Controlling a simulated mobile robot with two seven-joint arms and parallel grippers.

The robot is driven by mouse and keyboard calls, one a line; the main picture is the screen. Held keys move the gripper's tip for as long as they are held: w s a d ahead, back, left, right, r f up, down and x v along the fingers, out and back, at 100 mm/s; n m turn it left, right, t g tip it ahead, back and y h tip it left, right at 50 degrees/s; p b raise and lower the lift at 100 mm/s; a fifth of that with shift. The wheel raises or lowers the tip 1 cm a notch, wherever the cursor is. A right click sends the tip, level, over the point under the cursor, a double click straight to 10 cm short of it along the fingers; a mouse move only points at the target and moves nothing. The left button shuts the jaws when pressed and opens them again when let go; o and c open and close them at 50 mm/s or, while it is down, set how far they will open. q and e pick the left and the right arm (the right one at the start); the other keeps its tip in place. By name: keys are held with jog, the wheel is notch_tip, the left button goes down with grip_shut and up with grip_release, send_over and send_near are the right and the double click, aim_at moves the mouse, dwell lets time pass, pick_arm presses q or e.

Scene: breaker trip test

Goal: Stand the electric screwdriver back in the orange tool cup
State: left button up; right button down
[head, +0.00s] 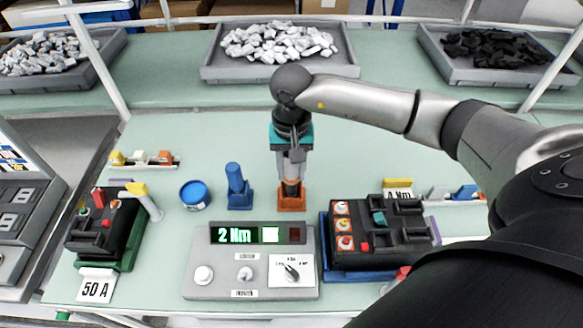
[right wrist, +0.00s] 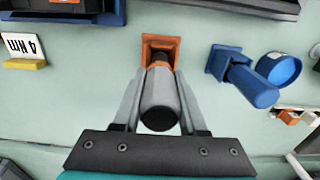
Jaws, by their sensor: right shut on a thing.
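The electric screwdriver (right wrist: 160,100), grey with a dark end, is upright between the fingers of my right gripper (head: 291,160). The gripper is shut on it, and the fingers also show on both sides of it in the right wrist view (right wrist: 160,110). The orange tool cup (head: 291,203) is directly below; it also shows in the right wrist view (right wrist: 160,43). The screwdriver's lower end is at the cup's mouth; I cannot tell how deep it sits, as the tool hides the inside. My left gripper is not in view.
A blue cup holding a blue tool (head: 237,187) stands close left of the orange cup, with a round blue container (head: 195,194) beyond. A grey control box (head: 250,268) reading 2 Nm is in front. Breakers stand left (head: 105,228) and right (head: 380,232). Part trays line the back.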

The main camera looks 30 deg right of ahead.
jog(key=shift+f+b, duration=1.3)
jog(key=shift+f, duration=0.1)
jog(key=shift+c, duration=1.9)
grip_release()
notch_tip(320, 180, up, 15)
jog(key=shift+r+p, duration=0.15)
jog(key=shift+p, duration=0.15)
